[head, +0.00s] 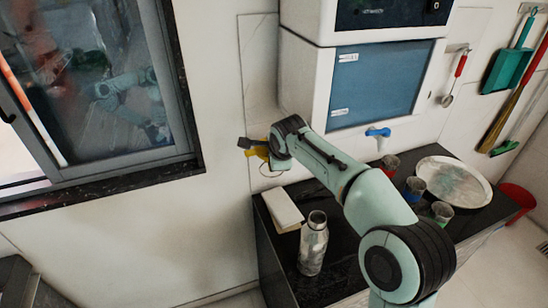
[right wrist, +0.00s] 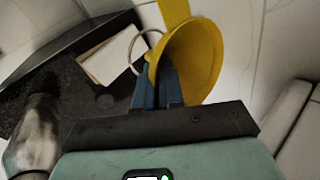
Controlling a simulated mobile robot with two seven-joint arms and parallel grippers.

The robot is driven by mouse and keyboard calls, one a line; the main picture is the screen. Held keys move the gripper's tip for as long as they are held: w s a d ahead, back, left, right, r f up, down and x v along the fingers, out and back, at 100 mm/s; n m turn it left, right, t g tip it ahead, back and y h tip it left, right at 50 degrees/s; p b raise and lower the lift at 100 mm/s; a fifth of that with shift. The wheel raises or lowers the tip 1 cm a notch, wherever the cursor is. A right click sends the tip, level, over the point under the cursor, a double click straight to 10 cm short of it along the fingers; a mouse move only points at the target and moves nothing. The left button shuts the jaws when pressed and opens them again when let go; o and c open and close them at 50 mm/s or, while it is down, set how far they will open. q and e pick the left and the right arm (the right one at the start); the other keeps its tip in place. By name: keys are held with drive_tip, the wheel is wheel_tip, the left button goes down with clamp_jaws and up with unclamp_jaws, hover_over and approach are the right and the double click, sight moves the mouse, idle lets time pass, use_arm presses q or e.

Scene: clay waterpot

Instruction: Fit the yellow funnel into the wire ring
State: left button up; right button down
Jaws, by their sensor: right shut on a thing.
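The yellow funnel (right wrist: 205,55) is in my right gripper (right wrist: 165,80), whose blue fingers are shut on it in the right wrist view. Its wide mouth faces right and toward the camera. The thin wire ring (right wrist: 133,57) shows just left of the funnel and is partly hidden behind it. I cannot tell whether they touch. In the head view, my right gripper (head: 260,145) is near the wall, with a little of the yellow funnel (head: 262,152) showing. The wire ring (head: 265,172) is just below it there. My left gripper is not in view.
A dark counter (head: 274,246) stands below, with a white slab (head: 283,211), a metal bottle (head: 313,246), several cups (head: 441,211) and a round tray (head: 478,195). A water filter (head: 300,75) with a blue tap (head: 378,132) hangs above. A window (head: 110,85) is at left.

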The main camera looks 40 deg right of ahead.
drive_tip(key=shift+f+b, duration=1.4)
drive_tip(key=shift+f, duration=0.55)
drive_tip(key=c, duration=1.2)
unclamp_jaws()
drive_tip(key=shift+f, duration=0.15)
drive_tip(key=shift+o, duration=0.2)
drive_tip(key=shift+f, duration=0.1)
drive_tip(key=shift+a, duration=0.1)
drive_tip(key=v, duration=1.4)
drive_tip(key=shift+w+r, duration=0.2)
drive_tip(key=shift+r, duration=0.1)
